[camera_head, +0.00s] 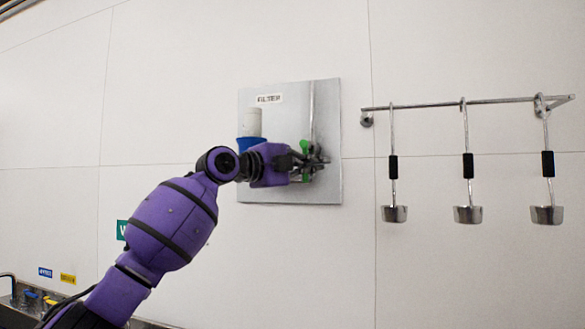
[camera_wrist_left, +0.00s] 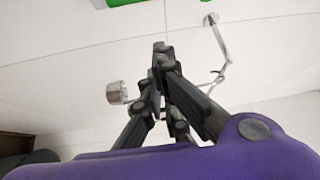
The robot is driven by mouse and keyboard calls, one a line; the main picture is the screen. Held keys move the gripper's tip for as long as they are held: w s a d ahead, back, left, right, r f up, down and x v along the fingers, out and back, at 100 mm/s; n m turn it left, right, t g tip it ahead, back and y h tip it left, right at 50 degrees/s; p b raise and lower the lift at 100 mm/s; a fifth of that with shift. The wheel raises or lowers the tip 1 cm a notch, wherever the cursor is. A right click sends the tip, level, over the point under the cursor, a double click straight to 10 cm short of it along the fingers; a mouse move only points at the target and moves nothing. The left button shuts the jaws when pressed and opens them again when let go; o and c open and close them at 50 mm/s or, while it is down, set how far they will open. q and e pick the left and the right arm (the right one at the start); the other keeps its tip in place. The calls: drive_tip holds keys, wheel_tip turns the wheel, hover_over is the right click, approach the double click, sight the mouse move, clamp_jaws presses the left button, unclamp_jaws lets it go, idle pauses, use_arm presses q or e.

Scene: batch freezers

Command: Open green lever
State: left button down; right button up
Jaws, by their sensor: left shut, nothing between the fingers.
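The green lever (camera_head: 304,147) sits on a square metal plate (camera_head: 262,186) on the wall, under a label reading FILTER. Parts of the lever show above and below my left gripper (camera_head: 320,160), which is in front of the plate and hides the middle. In the left wrist view a green piece (camera_wrist_left: 127,2) shows at the top edge, beyond the fingertips. My left gripper (camera_wrist_left: 162,47) is shut there with nothing between its fingers. Whether it touches the lever I cannot tell. My right gripper is not in view.
A white and blue filter housing (camera_head: 252,125) is on the plate left of the lever. A wall rail (camera_head: 440,103) to the right carries several hanging ladles (camera_head: 468,165). A sink edge with small coloured handles (camera_head: 30,295) is at lower left.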

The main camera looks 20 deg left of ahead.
use_arm(q)
drive_tip(key=v, duration=0.6)
drive_tip(key=shift+f+b, duration=0.4)
drive_tip(key=shift+b, duration=0.05)
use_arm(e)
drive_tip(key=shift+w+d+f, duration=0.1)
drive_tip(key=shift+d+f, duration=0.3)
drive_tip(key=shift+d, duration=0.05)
use_arm(q)
drive_tip(key=shift+w+a, duration=0.1)
drive_tip(key=shift+w, duration=0.05)
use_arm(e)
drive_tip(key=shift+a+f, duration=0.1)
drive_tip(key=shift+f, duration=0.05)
